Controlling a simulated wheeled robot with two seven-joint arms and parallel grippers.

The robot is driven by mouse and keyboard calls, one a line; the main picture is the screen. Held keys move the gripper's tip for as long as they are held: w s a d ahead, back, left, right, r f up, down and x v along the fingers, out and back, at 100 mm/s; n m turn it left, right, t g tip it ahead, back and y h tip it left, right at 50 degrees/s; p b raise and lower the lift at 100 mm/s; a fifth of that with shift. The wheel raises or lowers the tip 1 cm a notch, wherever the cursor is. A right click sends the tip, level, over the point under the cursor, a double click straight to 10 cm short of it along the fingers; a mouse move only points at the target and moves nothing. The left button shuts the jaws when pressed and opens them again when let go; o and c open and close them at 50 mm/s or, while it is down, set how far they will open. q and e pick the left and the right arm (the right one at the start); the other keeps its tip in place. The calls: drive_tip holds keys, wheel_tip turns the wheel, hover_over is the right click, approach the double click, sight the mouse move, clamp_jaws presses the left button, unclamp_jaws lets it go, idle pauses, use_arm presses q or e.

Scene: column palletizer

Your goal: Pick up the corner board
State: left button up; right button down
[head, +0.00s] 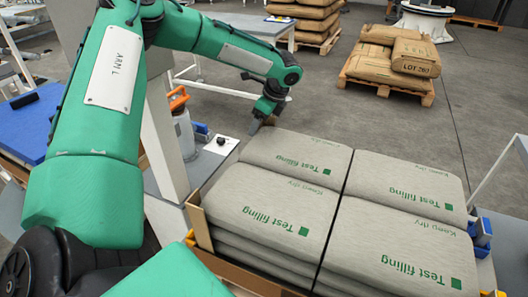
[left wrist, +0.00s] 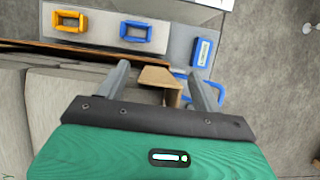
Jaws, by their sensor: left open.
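A brown corner board (left wrist: 160,77) shows end-on in the left wrist view, with an angled profile. It lies between the two spread fingers of my left gripper (left wrist: 158,82), with space visible beside the fingers. In the head view my left gripper (head: 256,124) points down at the far left corner of the stack of grey sacks (head: 292,165). A small brown piece of the board shows beside it there; most is hidden by the sacks. My right gripper is not in view.
Another brown upright board (head: 199,226) stands at the stack's near left corner. A grey bench with an orange clamp-like fixture (left wrist: 68,20), a blue one (left wrist: 136,31) and a blue box (left wrist: 203,52) lies close by. A loaded pallet (head: 385,82) stands farther back on open floor.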

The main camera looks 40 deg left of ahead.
use_arm(q)
drive_tip(key=shift+a+f, duration=0.1)
drive_tip(key=shift+f, duration=0.15)
drive_tip(key=shift+c, duration=0.2)
drive_tip(key=shift+r, duration=0.1)
drive_tip(key=c, duration=1.3)
drive_tip(key=shift+o, duration=0.2)
